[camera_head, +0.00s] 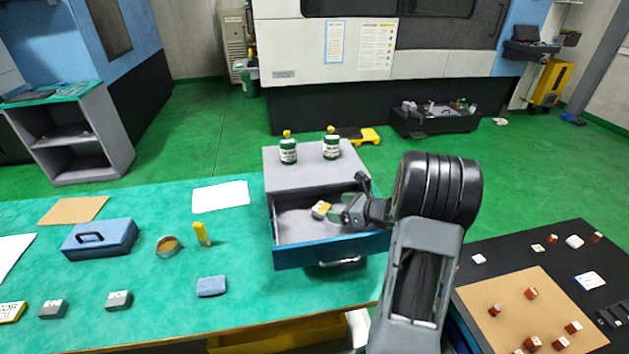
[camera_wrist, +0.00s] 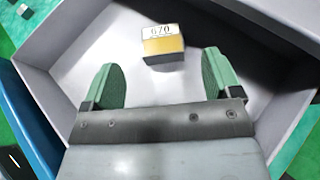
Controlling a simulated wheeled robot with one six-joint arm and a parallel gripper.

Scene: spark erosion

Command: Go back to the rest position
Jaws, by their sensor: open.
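My gripper (camera_head: 345,211) reaches into the open drawer (camera_head: 335,248) of the grey cabinet on the green bench. In the wrist view my gripper (camera_wrist: 162,84) shows two green fingers spread wide, with nothing between them. A small yellow and dark block with a white label reading "670" (camera_wrist: 163,46) lies on the drawer floor just beyond the fingertips, apart from them. The block also shows in the head view (camera_head: 320,209), left of the gripper. No marker for the rest position is visible.
The drawer walls (camera_wrist: 52,42) surround the gripper. Two green-and-white jars (camera_head: 288,151) stand on the cabinet top (camera_head: 309,172). A blue box (camera_head: 100,238), a tape roll (camera_head: 169,246) and a blue sponge-like block (camera_head: 211,286) lie on the bench. A dark table (camera_head: 530,254) with small parts stands right.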

